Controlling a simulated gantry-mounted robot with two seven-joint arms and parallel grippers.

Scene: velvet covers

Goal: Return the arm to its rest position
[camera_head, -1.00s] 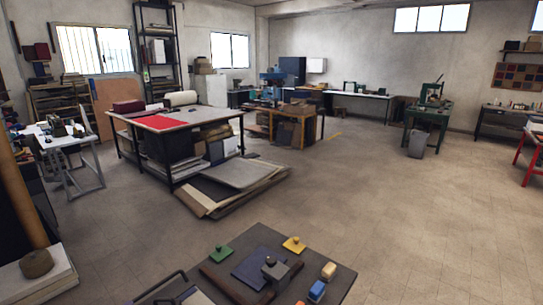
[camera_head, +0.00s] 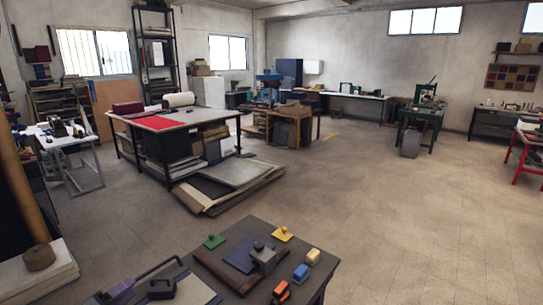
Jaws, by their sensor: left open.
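I cannot make out either of my grippers or an arm in the head view. The dark work table (camera_head: 262,226) stands at the bottom centre. On it lies a dark blue cover sheet (camera_head: 238,258) inside a brown corner frame, with a grey block (camera_head: 265,257) with a dark knob at its right. A green piece (camera_head: 213,241) and a yellow piece (camera_head: 282,234), each with a knob, sit at the back. Beige (camera_head: 313,257), blue (camera_head: 301,273) and orange (camera_head: 281,291) blocks line the right side.
A dark object (camera_head: 161,289) and a purple item (camera_head: 122,290) are at the table's left. A larger table (camera_head: 190,118) with red cloth stands behind, flat boards (camera_head: 230,180) on the floor before it. The floor (camera_head: 410,220) to the right is clear.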

